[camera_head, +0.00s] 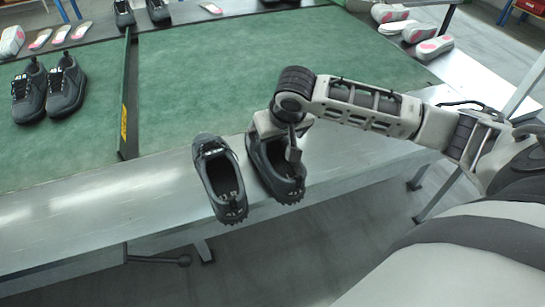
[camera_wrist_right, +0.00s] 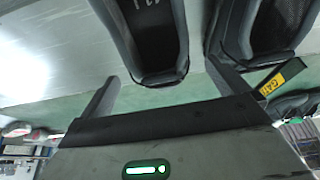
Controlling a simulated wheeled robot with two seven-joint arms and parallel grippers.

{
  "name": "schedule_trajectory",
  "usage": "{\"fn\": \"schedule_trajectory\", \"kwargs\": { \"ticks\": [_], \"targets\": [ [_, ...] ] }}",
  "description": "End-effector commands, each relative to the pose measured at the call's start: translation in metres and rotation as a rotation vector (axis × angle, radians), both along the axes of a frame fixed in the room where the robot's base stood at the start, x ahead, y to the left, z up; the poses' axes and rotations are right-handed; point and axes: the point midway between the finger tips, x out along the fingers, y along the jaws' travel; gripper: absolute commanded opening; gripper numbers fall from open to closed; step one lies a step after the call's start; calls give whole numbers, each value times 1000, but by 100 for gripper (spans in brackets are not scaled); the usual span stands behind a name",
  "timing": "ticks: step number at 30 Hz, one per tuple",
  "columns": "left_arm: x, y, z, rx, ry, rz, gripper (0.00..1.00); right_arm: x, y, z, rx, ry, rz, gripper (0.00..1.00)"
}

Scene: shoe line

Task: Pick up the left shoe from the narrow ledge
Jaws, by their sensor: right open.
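Two dark grey shoes with black soles stand side by side on the narrow metal ledge: the shoe on the left (camera_head: 218,180) and the shoe on the right (camera_head: 268,160). My right gripper (camera_head: 292,143) is open, down at the right-hand shoe and hiding part of it. In the right wrist view, that shoe's open end (camera_wrist_right: 152,45) lies between the spread fingers, with no clear grip on it. The other shoe (camera_wrist_right: 268,28) shows at the right, outside the fingers, partly behind one finger. My left gripper is not in view.
The metal ledge (camera_head: 110,210) runs along the front of the green belt (camera_head: 260,60). A dark divider (camera_head: 129,100) crosses the belt. Another dark shoe pair (camera_head: 48,92) stands at the left. Pale pink-marked pieces (camera_head: 405,28) lie at the back right. The ledge's left part is clear.

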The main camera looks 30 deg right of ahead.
Motion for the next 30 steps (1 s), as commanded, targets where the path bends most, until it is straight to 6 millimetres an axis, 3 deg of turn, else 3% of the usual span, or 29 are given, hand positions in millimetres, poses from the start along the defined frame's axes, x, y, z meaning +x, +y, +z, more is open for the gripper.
{"fn": "schedule_trajectory", "kwargs": {
  "ticks": [8, 17, 26, 30],
  "targets": [
    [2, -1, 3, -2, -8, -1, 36, 9, -3, -21, -1, 1, 1, 100],
    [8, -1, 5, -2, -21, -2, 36, 27, -9, -58, 0, 1, 1, 100],
    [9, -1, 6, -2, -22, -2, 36, 29, -9, -62, -1, -1, 2, 100],
    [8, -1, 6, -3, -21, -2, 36, 29, -9, -62, -1, -1, 2, 64]
  ]
}}
